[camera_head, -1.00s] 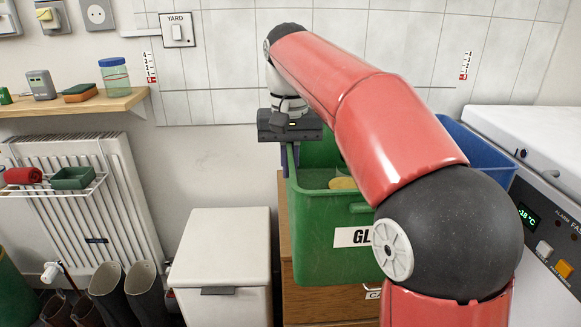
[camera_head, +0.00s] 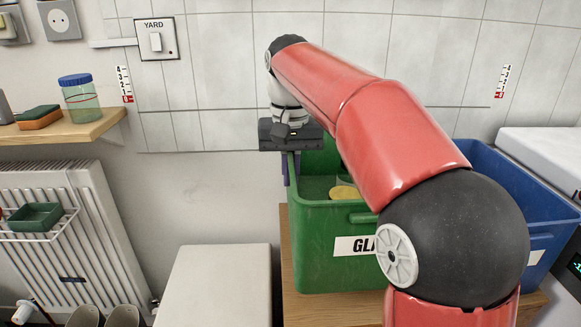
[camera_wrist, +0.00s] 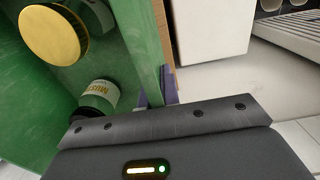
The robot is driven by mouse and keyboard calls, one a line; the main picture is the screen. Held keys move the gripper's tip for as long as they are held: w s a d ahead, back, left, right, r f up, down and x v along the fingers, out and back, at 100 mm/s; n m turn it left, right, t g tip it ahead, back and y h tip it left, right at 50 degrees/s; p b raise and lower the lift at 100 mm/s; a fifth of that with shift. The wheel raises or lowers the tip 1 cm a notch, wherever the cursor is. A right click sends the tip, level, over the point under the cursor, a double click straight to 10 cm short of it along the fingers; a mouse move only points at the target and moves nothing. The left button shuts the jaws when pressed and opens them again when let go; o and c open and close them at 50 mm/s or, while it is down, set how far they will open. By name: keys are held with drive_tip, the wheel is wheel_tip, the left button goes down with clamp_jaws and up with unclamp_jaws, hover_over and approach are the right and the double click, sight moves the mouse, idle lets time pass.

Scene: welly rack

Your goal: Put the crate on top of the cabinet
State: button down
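The green crate (camera_head: 315,265), with a white label starting "GL", is over the wooden cabinet (camera_head: 300,308). Whether it touches the cabinet top or hangs just above is hard to tell. My gripper (camera_head: 291,172) points down at the crate's left wall, with its fingers on either side of the rim. In the wrist view my gripper (camera_wrist: 156,94) looks closed on the green crate's wall (camera_wrist: 140,45). Jars with a yellow lid (camera_wrist: 52,35) and a dark lid (camera_wrist: 86,113) lie inside. My arm hides the crate's right part.
A blue crate (camera_head: 540,225) stands close to the right of the green one, partly behind my arm. A white lidded bin (camera_head: 220,285) is left of the cabinet. A shelf (camera_head: 70,130), a radiator (camera_head: 60,245) and a white appliance (camera_head: 550,150) flank the space.

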drive_tip(key=shift+f+b, duration=2.5)
drive_tip(key=shift+f, duration=0.25)
drive_tip(key=shift+f+b, duration=0.3)
drive_tip(key=shift+f, duration=0.25)
drive_tip(key=c, duration=1.6)
unclamp_jaws()
drive_tip(key=shift+o, duration=0.2)
